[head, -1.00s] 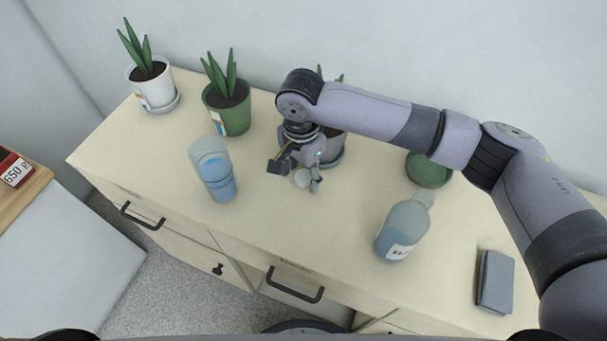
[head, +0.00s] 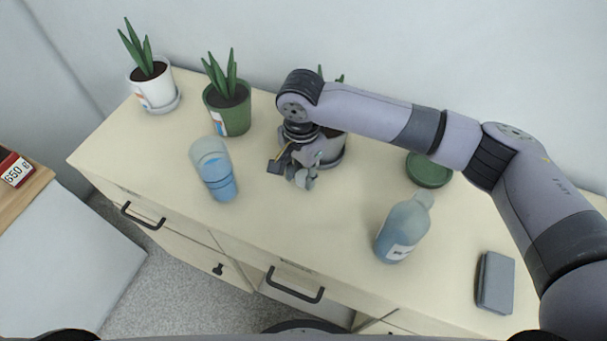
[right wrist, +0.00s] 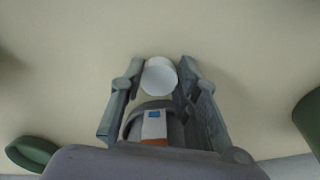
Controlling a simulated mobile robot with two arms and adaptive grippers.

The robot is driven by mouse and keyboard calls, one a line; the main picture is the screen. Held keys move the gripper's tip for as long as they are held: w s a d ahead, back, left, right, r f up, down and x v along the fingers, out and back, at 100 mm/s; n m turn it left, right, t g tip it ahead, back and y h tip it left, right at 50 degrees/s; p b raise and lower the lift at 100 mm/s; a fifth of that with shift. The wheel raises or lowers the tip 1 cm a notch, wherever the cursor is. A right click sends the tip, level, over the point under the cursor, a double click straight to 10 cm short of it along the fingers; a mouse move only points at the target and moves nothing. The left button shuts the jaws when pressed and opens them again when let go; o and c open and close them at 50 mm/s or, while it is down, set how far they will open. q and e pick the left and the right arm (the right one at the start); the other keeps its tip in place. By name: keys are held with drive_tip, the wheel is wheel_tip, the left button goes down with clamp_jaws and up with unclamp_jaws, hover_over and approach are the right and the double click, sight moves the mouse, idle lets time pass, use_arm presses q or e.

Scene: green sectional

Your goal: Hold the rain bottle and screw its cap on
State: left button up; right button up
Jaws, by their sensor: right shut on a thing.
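The rain bottle (head: 403,230), translucent blue with a white label, stands upright on the cream cabinet top, right of centre in the head view. Its neck shows no cap. The white round cap (right wrist: 159,77) is between the fingertips of my right gripper (head: 303,180) in the right wrist view. In the head view the fingers largely hide it. My right gripper is shut on the cap, low over the cabinet top, left of the bottle and apart from it. My left gripper is not in view.
A blue tumbler (head: 214,170) stands left of my right gripper. A white pot (head: 155,90) and a green pot (head: 228,112) hold plants at the back left. Another potted plant (head: 333,148) is close behind the gripper. A green dish (head: 429,170) and a grey case (head: 495,282) are at right.

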sight(302, 177)
drive_tip(key=shift+r, duration=0.15)
wheel_tip(302, 177, up, 20)
idle(0.5)
drive_tip(key=s+d+f+n, duration=0.3)
drive_tip(key=d+n, duration=0.1)
drive_tip(key=d, duration=0.5)
drive_tip(key=s+d+f+n, duration=0.2)
drive_tip(key=d+n, duration=0.3)
drive_tip(key=d, duration=0.5)
drive_tip(key=shift+s+d+f, duration=0.25)
drive_tip(key=shift+s+f, duration=0.15)
drive_tip(key=shift+f, duration=0.1)
